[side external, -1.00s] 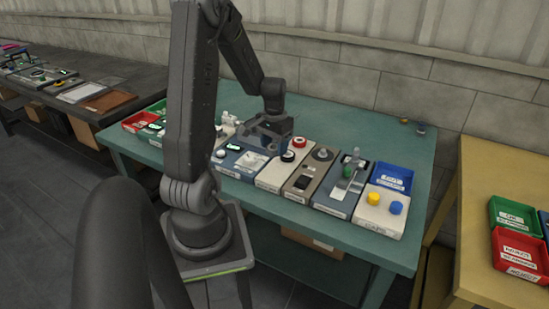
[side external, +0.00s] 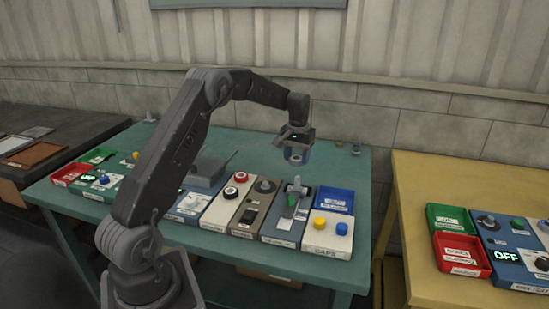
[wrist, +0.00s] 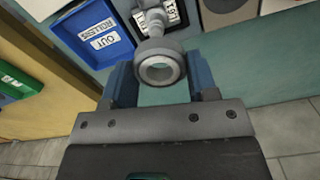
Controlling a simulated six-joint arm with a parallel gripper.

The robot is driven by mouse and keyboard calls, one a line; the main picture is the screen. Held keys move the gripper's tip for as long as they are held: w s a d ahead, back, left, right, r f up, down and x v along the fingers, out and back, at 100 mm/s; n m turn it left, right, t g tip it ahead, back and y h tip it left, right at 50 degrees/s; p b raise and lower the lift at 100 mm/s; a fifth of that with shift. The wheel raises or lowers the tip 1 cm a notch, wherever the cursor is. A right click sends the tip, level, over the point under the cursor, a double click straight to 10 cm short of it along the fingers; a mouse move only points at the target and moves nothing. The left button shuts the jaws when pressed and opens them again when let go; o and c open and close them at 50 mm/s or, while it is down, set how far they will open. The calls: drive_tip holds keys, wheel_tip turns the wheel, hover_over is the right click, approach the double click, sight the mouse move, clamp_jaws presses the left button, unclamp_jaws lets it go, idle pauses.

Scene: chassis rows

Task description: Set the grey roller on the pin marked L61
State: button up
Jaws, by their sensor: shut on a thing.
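My gripper (side external: 296,150) is shut on the grey roller (wrist: 161,69), a short ring with a pale rim around its open bore, held between the two blue fingers in the wrist view. The roller is raised above the table toward the back right. Beyond it in the wrist view a grey stem (wrist: 155,22) rises beside a white label (wrist: 172,12), which is partly hidden and too unclear to read surely. In the side external view a grey upright part (side external: 297,186) stands on the blue-grey chassis below the gripper. The roller's underside and its gap to the stem are hidden.
A blue tray (wrist: 69,32) marked OUT and ROLLERS lies beside the stem. A cream chassis (side external: 328,242) with yellow and blue caps stands in front of it. The teal table's (side external: 349,167) back right is mostly clear.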

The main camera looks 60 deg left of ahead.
drive_tip(key=shift+w+d+f, duration=0.15)
drive_tip(key=shift+w+f, duration=0.05)
drive_tip(key=shift+w, duration=0.1)
drive_tip(key=shift+f, duration=4.25)
drive_tip(key=o, duration=1)
wheel_tip(320, 180, up, 14)
wheel_tip(320, 180, up, 7)
hover_over(298, 179)
drive_tip(key=shift+w+a+f, duration=0.1)
drive_tip(key=shift+w+a, duration=0.1)
drive_tip(key=shift+a, duration=0.15)
